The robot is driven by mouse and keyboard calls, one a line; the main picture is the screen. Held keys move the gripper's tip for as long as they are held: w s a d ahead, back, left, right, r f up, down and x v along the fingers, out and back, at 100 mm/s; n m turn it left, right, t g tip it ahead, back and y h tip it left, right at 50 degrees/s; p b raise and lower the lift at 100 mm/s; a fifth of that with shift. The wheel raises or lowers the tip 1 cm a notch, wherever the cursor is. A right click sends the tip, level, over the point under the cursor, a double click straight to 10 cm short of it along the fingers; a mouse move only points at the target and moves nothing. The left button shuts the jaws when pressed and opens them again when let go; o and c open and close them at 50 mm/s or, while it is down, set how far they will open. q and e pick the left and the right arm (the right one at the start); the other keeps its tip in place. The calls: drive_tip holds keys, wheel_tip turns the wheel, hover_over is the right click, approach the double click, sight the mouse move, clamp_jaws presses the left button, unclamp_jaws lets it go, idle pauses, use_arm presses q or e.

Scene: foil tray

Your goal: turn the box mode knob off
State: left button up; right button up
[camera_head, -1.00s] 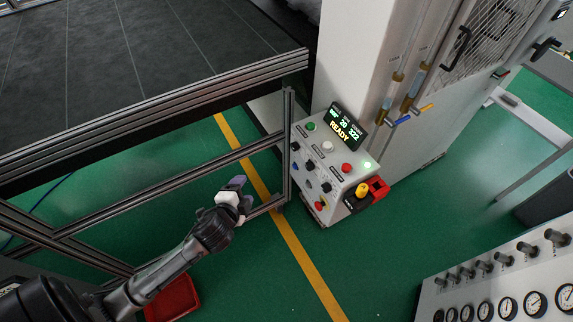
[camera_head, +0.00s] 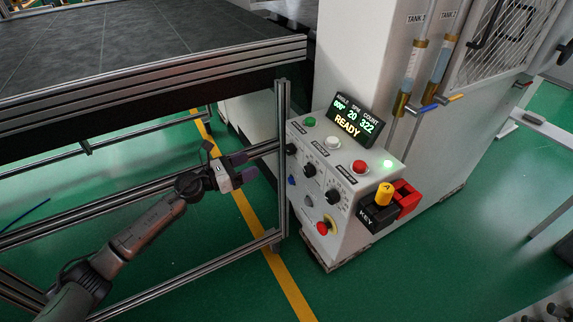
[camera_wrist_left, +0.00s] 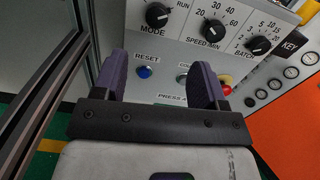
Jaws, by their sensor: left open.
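The control box (camera_head: 325,235) stands right of my left gripper, its sloped front carrying a row of three black knobs. The black mode knob (camera_head: 291,149) is the leftmost of them. In the left wrist view the mode knob (camera_wrist_left: 158,15) is at the top, above the word MODE, with RUN at its upper right; its exact setting is unclear. My left gripper (camera_head: 246,167) is open and empty, with purple finger pads, to the left of the box and apart from it. In the left wrist view its fingers (camera_wrist_left: 160,78) straddle the blue reset button (camera_wrist_left: 145,71) in the picture, below the knob. My right gripper is not in view.
A metal frame post (camera_head: 283,165) stands beside the box's left edge, close to my gripper. A lit READY display (camera_head: 348,123) tops the box. A red emergency button (camera_head: 324,226) and a yellow-topped key switch (camera_head: 384,193) stick out.

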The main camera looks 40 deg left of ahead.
sight(287, 151)
use_arm(q)
drive_tip(key=shift+m, duration=0.4)
drive_tip(key=x, duration=0.4)
drive_tip(key=b+x, duration=0.1)
drive_tip(key=x, duration=0.4)
drive_tip(key=f+x, duration=0.1)
drive_tip(key=x, duration=0.3)
drive_tip(key=shift+w+b, duration=0.35)
drive_tip(key=shift+w, duration=0.1)
